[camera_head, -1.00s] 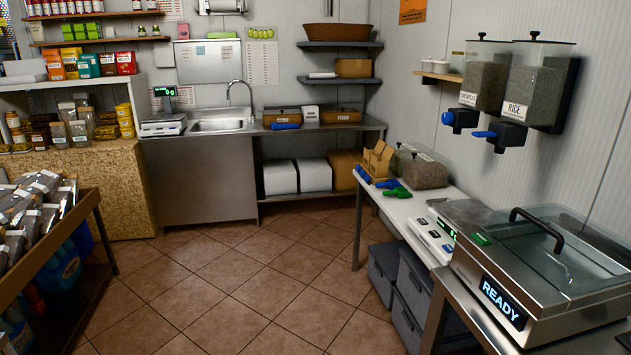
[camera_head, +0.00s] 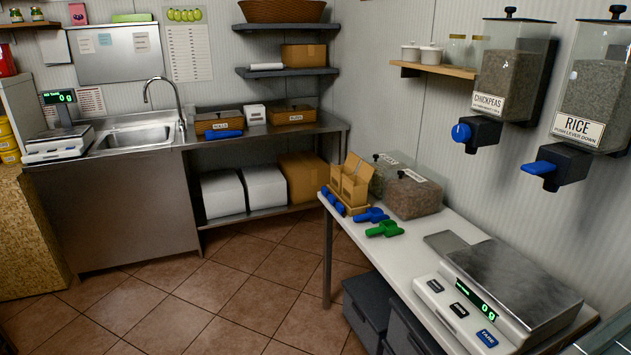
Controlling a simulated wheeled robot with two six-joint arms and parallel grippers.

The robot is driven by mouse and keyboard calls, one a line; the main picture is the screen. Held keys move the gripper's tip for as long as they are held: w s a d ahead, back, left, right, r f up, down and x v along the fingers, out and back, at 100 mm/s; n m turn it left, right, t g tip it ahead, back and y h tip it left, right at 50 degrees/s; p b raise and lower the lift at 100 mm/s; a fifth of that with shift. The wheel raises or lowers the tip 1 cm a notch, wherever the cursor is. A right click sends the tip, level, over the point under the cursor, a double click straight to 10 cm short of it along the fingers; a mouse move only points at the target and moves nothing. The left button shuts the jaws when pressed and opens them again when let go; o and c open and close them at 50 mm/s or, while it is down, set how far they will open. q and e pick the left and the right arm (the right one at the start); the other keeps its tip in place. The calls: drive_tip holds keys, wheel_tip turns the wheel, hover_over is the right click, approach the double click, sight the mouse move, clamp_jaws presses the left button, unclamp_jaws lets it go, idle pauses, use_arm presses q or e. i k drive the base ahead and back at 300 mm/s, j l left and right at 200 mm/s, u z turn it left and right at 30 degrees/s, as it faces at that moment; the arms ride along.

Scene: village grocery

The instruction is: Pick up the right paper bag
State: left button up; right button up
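Two brown, open-topped paper bags stand side by side at the far left end of the white table (camera_head: 395,248). The right paper bag (camera_head: 355,188) is close beside the left paper bag (camera_head: 336,178). They seem to stand in or on a tan holder (camera_head: 347,208). Neither of my grippers is in view, and nothing touches the bags.
Blue scoops (camera_head: 371,215) and a green scoop (camera_head: 384,230) lie in front of the bags. Clear bins (camera_head: 412,195) stand behind right. A scale (camera_head: 510,285) fills the near end. Grey crates (camera_head: 370,305) sit below. The floor (camera_head: 235,290) at left is open.

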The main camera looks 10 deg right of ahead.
sight(354, 189)
drive_tip(key=i+z, duration=0.1)
drive_tip(key=i, duration=0.4)
drive_tip(key=i+j+z, duration=0.15)
drive_tip(key=i, duration=0.4)
drive_tip(key=i+j+z, duration=0.1)
drive_tip(key=i, duration=0.4)
